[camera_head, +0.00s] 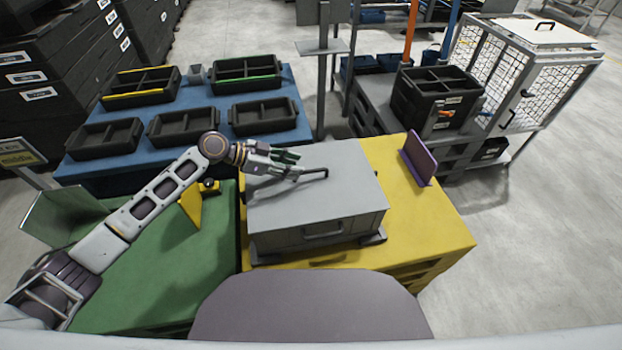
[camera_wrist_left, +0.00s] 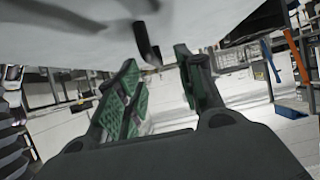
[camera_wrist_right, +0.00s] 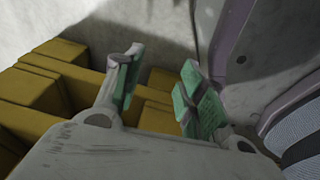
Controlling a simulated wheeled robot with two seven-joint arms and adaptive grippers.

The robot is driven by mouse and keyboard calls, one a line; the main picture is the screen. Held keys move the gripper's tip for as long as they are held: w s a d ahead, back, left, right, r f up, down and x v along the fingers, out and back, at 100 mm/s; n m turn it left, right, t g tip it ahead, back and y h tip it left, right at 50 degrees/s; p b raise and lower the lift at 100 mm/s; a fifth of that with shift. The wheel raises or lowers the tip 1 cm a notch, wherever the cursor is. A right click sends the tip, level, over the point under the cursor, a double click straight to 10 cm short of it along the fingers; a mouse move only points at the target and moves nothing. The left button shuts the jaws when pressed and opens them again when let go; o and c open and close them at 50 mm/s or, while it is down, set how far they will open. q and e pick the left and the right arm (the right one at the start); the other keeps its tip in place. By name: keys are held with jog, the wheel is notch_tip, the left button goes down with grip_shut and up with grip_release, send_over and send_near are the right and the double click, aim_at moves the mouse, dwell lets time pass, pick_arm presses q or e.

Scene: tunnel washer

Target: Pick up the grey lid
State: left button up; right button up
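The grey lid (camera_head: 345,185) lies flat on a grey box (camera_head: 300,237) on the yellow cabinet. Its dark bar handle (camera_head: 312,174) stands up on top. My left gripper (camera_head: 288,162) is over the lid's far left part, close to the handle. In the left wrist view, my left gripper (camera_wrist_left: 160,75) has its fingers apart, and the dark handle (camera_wrist_left: 147,43) shows between them in the picture; contact cannot be told. My right gripper (camera_wrist_right: 157,85) is open and empty in the right wrist view; the head view does not show it.
The yellow cabinet top (camera_head: 425,225) has free room right of the box, with an upright purple plate (camera_head: 418,160). A green table (camera_head: 150,270) with a yellow bracket (camera_head: 191,208) is on the left. Black trays (camera_head: 182,126) stand on a blue table behind.

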aim_at(311, 175)
pick_arm(q)
jog(key=shift+d, duration=0.1)
dwell(0.3)
jog(key=shift+s+x, duration=0.15)
jog(key=shift+x, duration=1.1)
jog(key=shift+s+x, duration=0.15)
jog(key=shift+x, duration=1.1)
jog(key=shift+c, duration=0.3)
grip_shut()
